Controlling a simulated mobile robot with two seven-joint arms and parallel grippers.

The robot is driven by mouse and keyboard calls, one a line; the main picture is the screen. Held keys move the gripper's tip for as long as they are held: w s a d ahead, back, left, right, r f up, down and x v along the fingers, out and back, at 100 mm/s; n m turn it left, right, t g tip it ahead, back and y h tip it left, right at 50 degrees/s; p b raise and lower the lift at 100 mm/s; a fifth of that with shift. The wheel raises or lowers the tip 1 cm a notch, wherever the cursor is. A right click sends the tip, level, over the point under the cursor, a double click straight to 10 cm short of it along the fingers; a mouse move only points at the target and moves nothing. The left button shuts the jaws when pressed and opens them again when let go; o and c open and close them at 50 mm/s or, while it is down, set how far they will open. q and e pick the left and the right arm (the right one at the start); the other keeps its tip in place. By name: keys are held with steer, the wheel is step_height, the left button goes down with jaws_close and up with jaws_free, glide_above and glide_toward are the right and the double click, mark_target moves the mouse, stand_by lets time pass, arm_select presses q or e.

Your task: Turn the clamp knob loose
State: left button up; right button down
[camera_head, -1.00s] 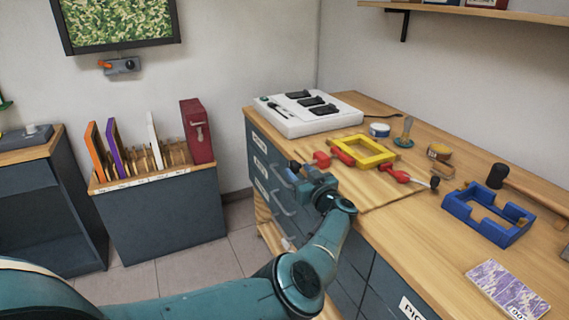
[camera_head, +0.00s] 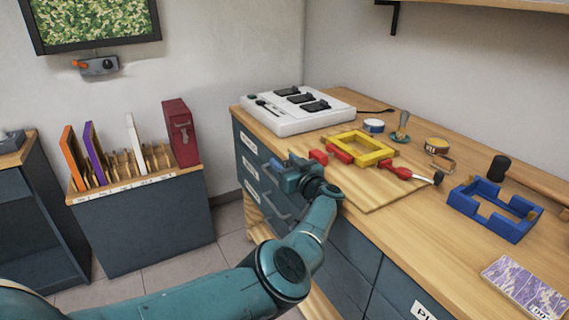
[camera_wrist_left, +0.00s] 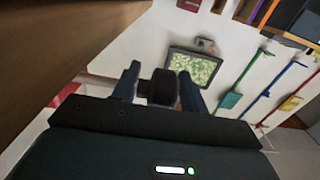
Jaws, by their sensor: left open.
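A yellow frame (camera_head: 383,155) lies on a wooden board at the bench's near edge, with a red clamp (camera_head: 340,153) on its left side and another red clamp (camera_head: 402,173) on its right. The right clamp ends in a black knob (camera_head: 438,178). My left gripper (camera_head: 287,165) is at the outer end of the left clamp, at the bench edge, and partly covers it. In the left wrist view a round black knob (camera_wrist_left: 162,88) stands between the open fingers of my left gripper (camera_wrist_left: 160,84); I cannot tell whether they touch it. My right gripper is out of view.
A white box with black switches (camera_head: 290,122) stands at the bench's back left. A blue frame (camera_head: 492,222), a black-headed mallet (camera_head: 498,168) and a patterned card (camera_head: 525,290) lie to the right. A rack cabinet (camera_head: 143,225) stands left across open floor.

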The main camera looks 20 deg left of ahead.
arm_select(q)
steer(key=shift+f, duration=0.1)
steer(key=c, duration=0.8)
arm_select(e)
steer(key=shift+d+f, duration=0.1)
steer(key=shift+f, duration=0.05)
